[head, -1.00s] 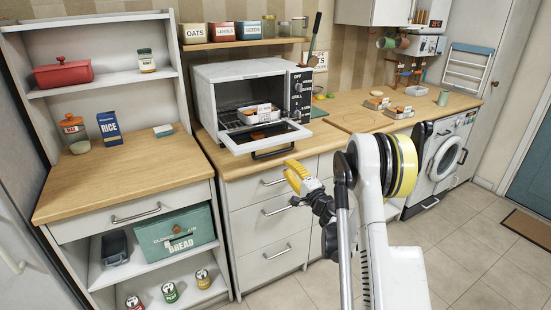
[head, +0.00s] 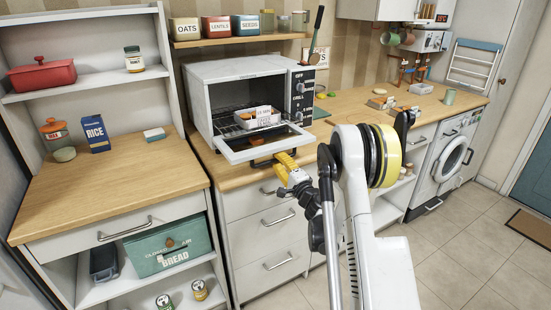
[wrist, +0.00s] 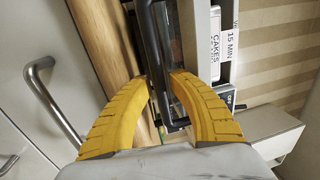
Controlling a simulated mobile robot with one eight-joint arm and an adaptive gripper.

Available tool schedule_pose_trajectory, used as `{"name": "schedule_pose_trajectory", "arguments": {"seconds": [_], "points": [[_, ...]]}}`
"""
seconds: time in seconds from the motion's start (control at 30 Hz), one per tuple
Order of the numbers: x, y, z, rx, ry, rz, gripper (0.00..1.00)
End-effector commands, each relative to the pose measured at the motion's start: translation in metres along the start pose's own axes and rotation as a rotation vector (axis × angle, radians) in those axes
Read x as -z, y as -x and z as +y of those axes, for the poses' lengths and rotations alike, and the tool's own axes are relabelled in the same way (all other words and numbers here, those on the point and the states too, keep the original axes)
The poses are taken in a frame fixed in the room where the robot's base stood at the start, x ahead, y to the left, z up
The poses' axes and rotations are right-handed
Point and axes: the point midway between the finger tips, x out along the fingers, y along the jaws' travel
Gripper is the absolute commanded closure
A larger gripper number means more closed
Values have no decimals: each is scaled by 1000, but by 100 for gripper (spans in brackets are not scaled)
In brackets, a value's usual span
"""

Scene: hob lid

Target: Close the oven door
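The white countertop oven (head: 240,85) stands on the wooden counter. Its door (head: 240,152) is folded down open, about level, with the glass facing up. The dark door handle (head: 262,164) is along the door's front edge. My gripper (head: 285,158) is at the right part of that front edge, close to the handle. In the wrist view, the yellow fingers of my gripper (wrist: 162,80) are apart, and the black handle (wrist: 152,40) runs between their tips. Whether either finger touches it cannot be told.
Drawers with metal handles (head: 278,218) are below the counter (head: 335,105). A shelf unit (head: 110,190) stands to the left. The floor (head: 470,240) at right is clear.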

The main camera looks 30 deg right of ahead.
Motion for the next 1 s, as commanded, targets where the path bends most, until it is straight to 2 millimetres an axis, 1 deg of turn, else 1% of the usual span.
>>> {"name": "schedule_pose_trajectory", "arguments": {"seconds": [0.1,0.13,0.2,0.47,0.63,0.77,1.0], "points": [[0,0,0,0,0,0,78],[0,0,0,0,0,0,81],[0,0,0,0,0,0,100],[0,0,-2,-5,0,0,100],[0,-1,-12,-42,1,0,100],[0,-3,-27,-106,1,1,100],[0,-12,-68,-297,3,1,100]]}}
